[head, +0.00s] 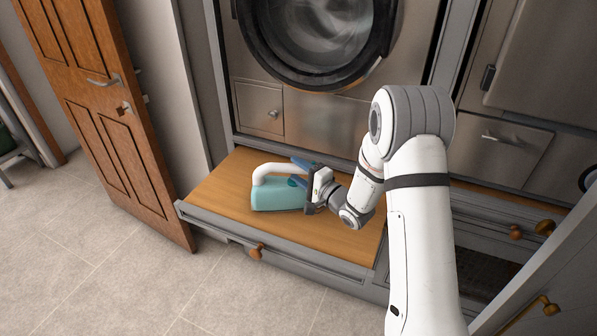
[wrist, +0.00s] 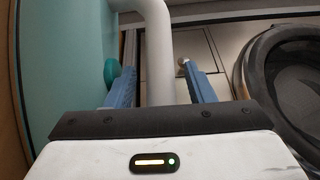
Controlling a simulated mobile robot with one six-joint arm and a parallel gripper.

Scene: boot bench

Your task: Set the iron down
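The iron (head: 278,196) has a teal body and a white curved handle (head: 266,171). It appears to rest on the wooden top of the bench (head: 225,195), near its middle. My gripper (head: 298,174) reaches the handle from the right. In the wrist view, the blue fingers of my gripper (wrist: 157,72) stand on either side of the white handle (wrist: 159,60), with a gap visible on both sides. The gripper looks open around the handle. The teal body (wrist: 65,65) fills the left of the wrist view. Its underside is hidden.
A front-loading washer (head: 320,40) stands behind the bench top. An open wooden door (head: 110,120) is at the left. The bench drawer front has a wooden knob (head: 256,251). Bare wood lies left and front of the iron. The tiled floor (head: 90,260) is clear.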

